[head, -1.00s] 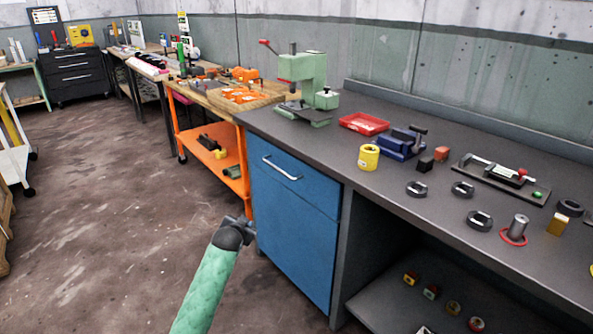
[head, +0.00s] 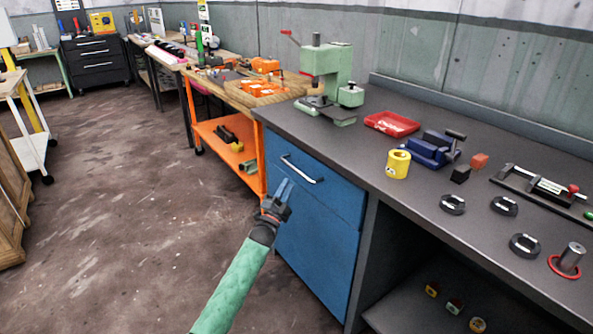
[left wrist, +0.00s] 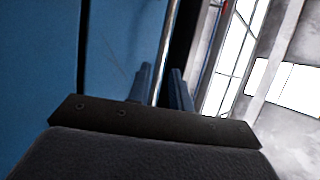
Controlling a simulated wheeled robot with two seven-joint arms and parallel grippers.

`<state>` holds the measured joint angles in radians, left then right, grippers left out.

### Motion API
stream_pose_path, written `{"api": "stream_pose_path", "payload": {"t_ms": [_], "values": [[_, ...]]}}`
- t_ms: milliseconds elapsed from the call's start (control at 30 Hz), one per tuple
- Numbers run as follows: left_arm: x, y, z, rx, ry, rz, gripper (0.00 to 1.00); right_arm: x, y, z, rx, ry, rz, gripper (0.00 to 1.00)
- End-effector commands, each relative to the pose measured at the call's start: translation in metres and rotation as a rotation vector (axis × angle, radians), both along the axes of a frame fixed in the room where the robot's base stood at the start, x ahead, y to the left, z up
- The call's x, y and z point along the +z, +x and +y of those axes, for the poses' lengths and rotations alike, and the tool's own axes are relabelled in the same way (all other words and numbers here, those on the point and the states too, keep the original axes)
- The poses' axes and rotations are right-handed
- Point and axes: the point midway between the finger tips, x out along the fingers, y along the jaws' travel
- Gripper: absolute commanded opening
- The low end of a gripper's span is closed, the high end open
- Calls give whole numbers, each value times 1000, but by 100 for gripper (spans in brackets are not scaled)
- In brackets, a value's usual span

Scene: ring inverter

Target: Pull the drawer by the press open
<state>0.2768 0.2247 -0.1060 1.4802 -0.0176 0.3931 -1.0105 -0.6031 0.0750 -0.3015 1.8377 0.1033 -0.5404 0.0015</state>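The blue drawer (head: 325,192) is at the top of the cabinet under the grey bench, near the green press (head: 328,75). It looks shut, flush with the door below. Its silver bar handle (head: 301,169) runs across the front. My left gripper (head: 284,188) is just below and in front of the handle's left part, fingers pointing up towards it. In the left wrist view its two fingers (left wrist: 160,87) are apart, with a bright bar, apparently the handle, showing in line between them. I cannot tell whether they surround it. My right gripper is out of view.
On the bench are a red tray (head: 392,124), a yellow cup (head: 398,164), a blue vise (head: 433,149) and several dark rings. An orange-framed workbench (head: 262,160) adjoins the cabinet's left side. The floor (head: 130,200) before the drawer is clear.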

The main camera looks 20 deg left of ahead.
Motion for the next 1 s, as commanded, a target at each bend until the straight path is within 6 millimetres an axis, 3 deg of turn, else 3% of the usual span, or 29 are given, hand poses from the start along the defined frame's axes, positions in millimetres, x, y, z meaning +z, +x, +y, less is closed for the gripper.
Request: {"api": "stream_pose_path", "payload": {"t_ms": [600, 1000], "values": [[35, 58, -12, 2, 4, 2, 21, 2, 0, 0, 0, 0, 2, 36], [40, 66, -13, 2, 4, 2, 21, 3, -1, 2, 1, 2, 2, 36]]}}
